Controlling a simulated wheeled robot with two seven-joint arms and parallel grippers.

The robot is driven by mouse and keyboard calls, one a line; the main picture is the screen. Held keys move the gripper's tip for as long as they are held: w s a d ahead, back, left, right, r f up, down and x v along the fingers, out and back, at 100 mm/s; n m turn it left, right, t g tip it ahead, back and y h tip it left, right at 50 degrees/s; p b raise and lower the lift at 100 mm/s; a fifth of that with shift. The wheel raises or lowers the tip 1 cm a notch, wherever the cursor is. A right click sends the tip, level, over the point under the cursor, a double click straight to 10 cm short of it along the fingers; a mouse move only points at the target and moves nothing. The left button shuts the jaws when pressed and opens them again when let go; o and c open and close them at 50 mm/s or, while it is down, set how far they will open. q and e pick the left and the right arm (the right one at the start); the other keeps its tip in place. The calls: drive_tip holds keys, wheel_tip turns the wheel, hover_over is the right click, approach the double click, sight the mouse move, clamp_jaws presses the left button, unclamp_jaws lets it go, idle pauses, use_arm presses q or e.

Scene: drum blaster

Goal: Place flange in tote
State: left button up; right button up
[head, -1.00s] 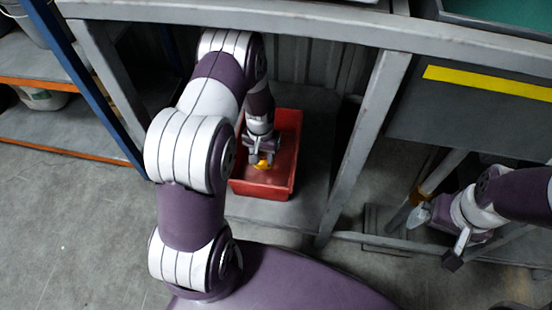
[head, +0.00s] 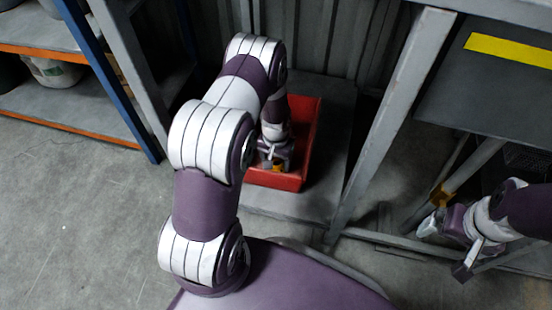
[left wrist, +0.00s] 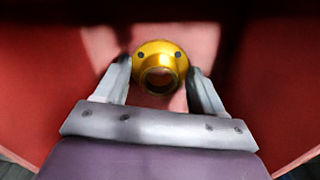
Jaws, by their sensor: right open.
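The yellow flange (left wrist: 160,68) sits between the two fingers of my left gripper (left wrist: 160,66) in the left wrist view, its round opening facing the camera. The fingers appear to touch its rim on both sides. In the head view my left gripper (head: 274,168) reaches down into the red tote (head: 311,130), and a little of the flange (head: 278,169) shows at its tips. The red tote wall (left wrist: 40,80) surrounds it in the wrist view. Whether the flange touches the tote floor is unclear. My right gripper (head: 445,248) is open and empty at the right.
The tote stands on a grey low shelf (head: 335,160) inside a metal frame. A grey post (head: 390,125) rises right of it. A blue upright (head: 110,80) and an orange-edged rack (head: 70,133) stand left. The floor at front left is clear.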

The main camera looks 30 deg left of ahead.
sight(276, 161)
use_arm(q)
wheel_tip(276, 161, up, 8)
drive_tip(key=p, duration=0.5)
drive_tip(key=shift+f, duration=0.1)
